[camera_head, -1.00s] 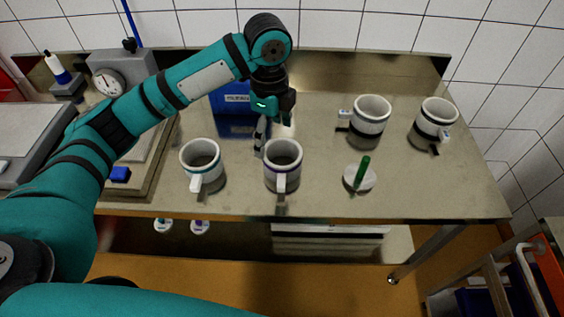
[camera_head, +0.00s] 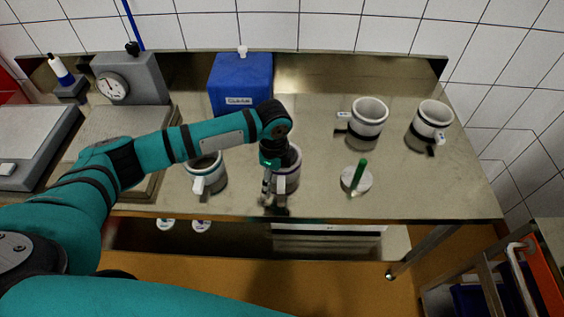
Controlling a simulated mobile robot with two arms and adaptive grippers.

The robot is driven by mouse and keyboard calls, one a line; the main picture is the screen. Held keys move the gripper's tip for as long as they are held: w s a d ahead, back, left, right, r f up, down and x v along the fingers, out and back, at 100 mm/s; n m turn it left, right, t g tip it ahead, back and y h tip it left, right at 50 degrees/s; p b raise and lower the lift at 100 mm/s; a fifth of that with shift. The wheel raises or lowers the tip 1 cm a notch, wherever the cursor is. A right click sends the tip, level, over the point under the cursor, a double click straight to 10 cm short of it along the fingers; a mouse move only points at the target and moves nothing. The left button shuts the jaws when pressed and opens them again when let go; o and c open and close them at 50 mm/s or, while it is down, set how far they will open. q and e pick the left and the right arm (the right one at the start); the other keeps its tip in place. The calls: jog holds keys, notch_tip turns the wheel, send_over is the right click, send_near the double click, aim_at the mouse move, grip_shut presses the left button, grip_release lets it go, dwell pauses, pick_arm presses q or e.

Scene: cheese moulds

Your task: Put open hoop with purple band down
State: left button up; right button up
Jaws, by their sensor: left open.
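The hoop with the purple band (camera_head: 292,180) looks like a white mug. It stands upright on the steel table near the front edge, partly hidden by my left arm's wrist. My left gripper (camera_head: 267,193) is open and points down at the hoop's left front side, close to its handle. Whether a finger touches the hoop I cannot tell. A similar hoop with a teal band (camera_head: 208,174) stands to the left, partly behind my arm. My right gripper is not in view.
Two dark-banded hoops (camera_head: 367,122) (camera_head: 431,126) stand at the back right. A white disc with a green handle (camera_head: 348,183) lies right of the purple-banded hoop. A blue box (camera_head: 240,83) stands at the back. A dial device (camera_head: 137,75) is at the left. The table's right front is clear.

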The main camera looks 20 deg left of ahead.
pick_arm(q)
jog(key=shift+f, duration=0.6)
grip_shut()
